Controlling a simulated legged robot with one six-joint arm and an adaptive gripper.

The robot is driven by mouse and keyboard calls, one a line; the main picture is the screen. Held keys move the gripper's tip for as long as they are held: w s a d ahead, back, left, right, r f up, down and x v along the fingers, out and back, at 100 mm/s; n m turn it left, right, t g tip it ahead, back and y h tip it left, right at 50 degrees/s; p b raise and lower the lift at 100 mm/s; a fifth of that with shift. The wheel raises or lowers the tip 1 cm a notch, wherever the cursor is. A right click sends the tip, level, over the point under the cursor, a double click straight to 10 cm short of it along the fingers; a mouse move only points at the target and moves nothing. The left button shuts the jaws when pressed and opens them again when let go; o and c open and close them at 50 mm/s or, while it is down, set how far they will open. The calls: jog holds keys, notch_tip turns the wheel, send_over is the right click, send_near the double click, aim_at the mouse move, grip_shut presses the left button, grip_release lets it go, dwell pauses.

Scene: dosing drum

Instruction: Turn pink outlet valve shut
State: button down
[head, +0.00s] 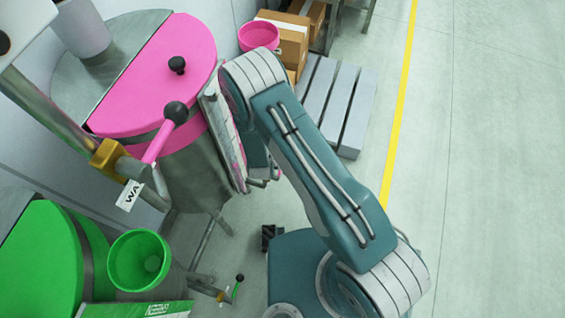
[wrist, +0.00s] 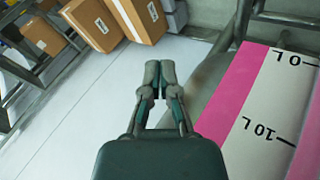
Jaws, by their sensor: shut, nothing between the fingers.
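The pink drum (head: 192,175) stands at the upper left of the head view, a steel vessel with a half-pink lid (head: 165,75). In the wrist view its side panel with pink bands and litre marks (wrist: 262,95) fills the right. A pink lever (head: 160,140) with a black ball sits on a brass valve (head: 108,155) on the upper pipe, beside a tag reading "WA". I cannot make out a pink outlet valve low on the drum; my arm covers part of that area. My gripper (wrist: 159,74) is shut and empty, left of the panel, apart from it.
Cardboard boxes (head: 292,42), a pink bucket (head: 258,35) and a grey pallet (head: 338,105) stand behind. Floor right of the yellow line (head: 400,95) is clear.

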jog(key=s+d+f+n+t+h, duration=0.1)
jog(key=s+d+f+n, duration=0.2)
jog(key=s+f, duration=0.45)
jog(key=x, duration=1.6)
jog(key=shift+d+f, duration=0.2)
jog(key=shift+d, duration=0.05)
jog(key=shift+w+d+f+g, duration=0.15)
jog(key=shift+w+f+g, duration=0.25)
jog(key=shift+g, duration=0.3)
jog(key=shift+f, duration=0.45)
jog(key=shift+w, duration=0.1)
